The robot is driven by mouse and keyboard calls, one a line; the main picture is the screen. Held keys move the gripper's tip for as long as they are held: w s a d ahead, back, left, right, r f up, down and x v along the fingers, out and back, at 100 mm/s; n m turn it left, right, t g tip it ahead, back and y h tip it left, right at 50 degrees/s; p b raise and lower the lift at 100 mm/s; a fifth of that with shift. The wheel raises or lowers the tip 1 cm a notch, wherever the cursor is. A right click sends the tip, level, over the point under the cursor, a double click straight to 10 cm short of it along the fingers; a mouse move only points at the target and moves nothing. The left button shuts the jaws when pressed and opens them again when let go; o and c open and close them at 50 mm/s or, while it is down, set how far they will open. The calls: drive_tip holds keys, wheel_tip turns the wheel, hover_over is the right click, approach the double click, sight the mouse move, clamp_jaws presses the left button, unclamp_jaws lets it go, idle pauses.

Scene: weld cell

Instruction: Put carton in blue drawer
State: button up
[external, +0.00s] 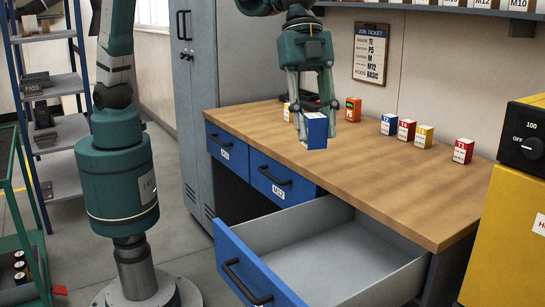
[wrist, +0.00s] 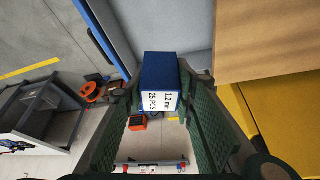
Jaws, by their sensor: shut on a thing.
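My gripper (external: 316,112) is shut on a blue and white carton (external: 314,131) and holds it in the air, in the external view in front of the wooden bench top. In the wrist view the carton (wrist: 160,80) sits between the two green ribbed finger pads of my gripper (wrist: 160,100), its white label reading "1.2 mm 25 PCS". The open blue drawer (external: 245,268) sticks out of the bench at the right end of the drawer row, and its visible grey inside looks empty. Its blue front edge (wrist: 103,38) and grey inside also show in the wrist view, beyond the carton.
Two blue drawers (external: 282,180) to the left are shut. A yellow machine (external: 510,220) stands at the right.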

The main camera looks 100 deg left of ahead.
drive_tip(key=s+d+m+b, duration=0.1)
drive_tip(key=s+d+b, duration=0.2)
drive_tip(key=s+d, duration=0.35)
hover_over(276, 264)
drive_tip(key=w+d, duration=0.1)
drive_tip(key=d, duration=0.5)
wheel_tip(276, 264, down, 23)
drive_tip(key=shift+r, duration=0.15)
drive_tip(key=shift+w+a, duration=0.1)
drive_tip(key=shift+f+b, duration=0.65)
drive_tip(key=shift+f, duration=2.45)
drive_tip(key=shift+f+b, duration=0.5)
drive_tip(key=shift+f, duration=1.4)
drive_tip(key=shift+f, duration=0.15)
